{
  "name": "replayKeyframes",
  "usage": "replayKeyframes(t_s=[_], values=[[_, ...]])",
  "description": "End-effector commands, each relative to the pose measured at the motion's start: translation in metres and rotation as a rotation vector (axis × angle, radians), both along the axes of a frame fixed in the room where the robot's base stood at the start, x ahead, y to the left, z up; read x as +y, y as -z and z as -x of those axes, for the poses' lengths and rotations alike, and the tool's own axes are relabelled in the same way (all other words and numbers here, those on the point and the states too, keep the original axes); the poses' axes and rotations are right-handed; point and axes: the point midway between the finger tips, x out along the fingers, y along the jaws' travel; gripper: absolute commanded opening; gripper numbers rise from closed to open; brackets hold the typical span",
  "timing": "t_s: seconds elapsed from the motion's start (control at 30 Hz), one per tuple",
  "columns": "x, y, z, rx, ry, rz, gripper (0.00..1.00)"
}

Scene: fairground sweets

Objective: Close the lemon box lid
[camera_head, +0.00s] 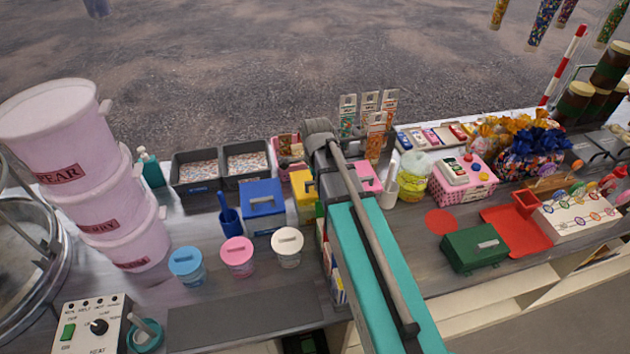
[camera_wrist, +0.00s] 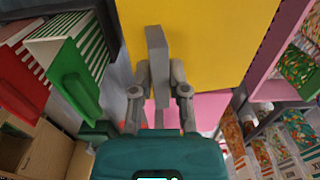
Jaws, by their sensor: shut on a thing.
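The yellow lemon box (camera_head: 304,191) stands on the counter in the head view, left of my arm and partly hidden by it. In the wrist view a broad yellow panel (camera_wrist: 205,45), likely its lid, fills the upper middle. A grey handle (camera_wrist: 157,55) stands out from the panel. My gripper (camera_wrist: 160,78) has one finger on each side of the handle and is shut on it. In the head view my arm hides the fingers. I cannot tell the lid's angle.
A blue box (camera_head: 263,207) stands left of the yellow one, and a pink box (camera_head: 368,177) to its right. Lidded blue (camera_head: 186,266), pink (camera_head: 237,258) and white (camera_head: 287,248) tubs stand in front. A dark mat (camera_head: 245,318) lies clear.

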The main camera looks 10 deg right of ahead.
Motion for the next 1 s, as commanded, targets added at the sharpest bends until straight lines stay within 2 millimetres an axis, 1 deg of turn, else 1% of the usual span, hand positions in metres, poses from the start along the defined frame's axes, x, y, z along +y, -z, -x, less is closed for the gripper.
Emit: replayKeyframes(t_s=[0.03,0.2,0.53,0.57,0.7,0.77,1.0], values=[[0.0000,0.0083,0.0030,-0.001,0.000,0.000,0.03],[0.0000,0.0171,0.0081,-0.001,0.000,0.000,0.02],[0.0001,0.0173,0.0096,0.001,0.000,0.000,0.02],[0.0001,0.0173,0.0097,0.001,0.000,0.000,0.21],[0.0001,0.0173,0.0097,0.001,0.000,0.000,0.47],[0.0002,0.0173,0.0096,0.000,0.000,0.000,0.57],[0.0002,0.0172,0.0092,0.000,0.000,0.000,0.57]])
